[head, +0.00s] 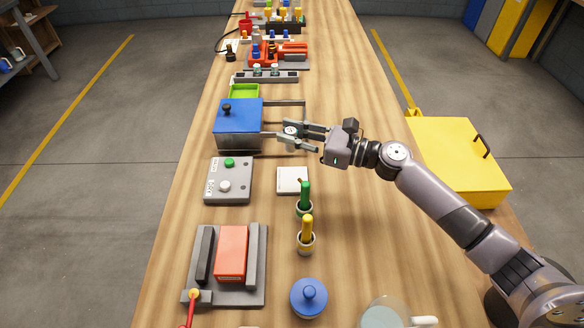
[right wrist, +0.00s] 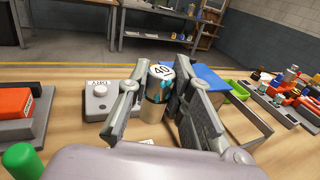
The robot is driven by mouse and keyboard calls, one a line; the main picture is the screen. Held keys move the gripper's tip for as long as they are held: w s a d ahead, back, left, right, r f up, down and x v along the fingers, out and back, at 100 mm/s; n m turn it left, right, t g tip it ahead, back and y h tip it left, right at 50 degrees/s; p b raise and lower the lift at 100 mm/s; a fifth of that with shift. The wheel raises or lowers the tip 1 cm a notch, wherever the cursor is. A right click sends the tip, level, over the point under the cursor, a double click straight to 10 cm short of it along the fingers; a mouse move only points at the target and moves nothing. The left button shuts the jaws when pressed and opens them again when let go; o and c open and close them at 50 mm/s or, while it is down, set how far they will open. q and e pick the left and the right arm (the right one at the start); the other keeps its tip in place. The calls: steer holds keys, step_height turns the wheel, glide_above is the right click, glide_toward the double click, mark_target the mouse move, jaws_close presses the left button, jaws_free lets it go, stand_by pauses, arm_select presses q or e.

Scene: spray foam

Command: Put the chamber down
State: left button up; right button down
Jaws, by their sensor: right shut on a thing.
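The chamber is a short silvery cylinder with blue patches and a white top marked 40 (right wrist: 160,88). My right gripper (right wrist: 156,98) is shut on it, one finger on each side. In the head view the chamber's pale top (head: 291,129) shows between the fingertips. The gripper holds it upright just right of the blue-lidded metal box (head: 238,113), beyond the white square pad (head: 292,181). I cannot tell whether its bottom touches the table. My left gripper is in neither view.
The grey box with green and white knobs (head: 229,180) is left of the pad. Green (head: 304,198) and yellow (head: 306,235) handled tools stand nearer, with a blue knobbed lid (head: 309,297). The table (head: 360,215) is clear right of the pad.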

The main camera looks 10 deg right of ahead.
step_height(320, 180, down, 10)
steer(key=shift+f+b, duration=0.1)
steer(key=shift+b, duration=0.3)
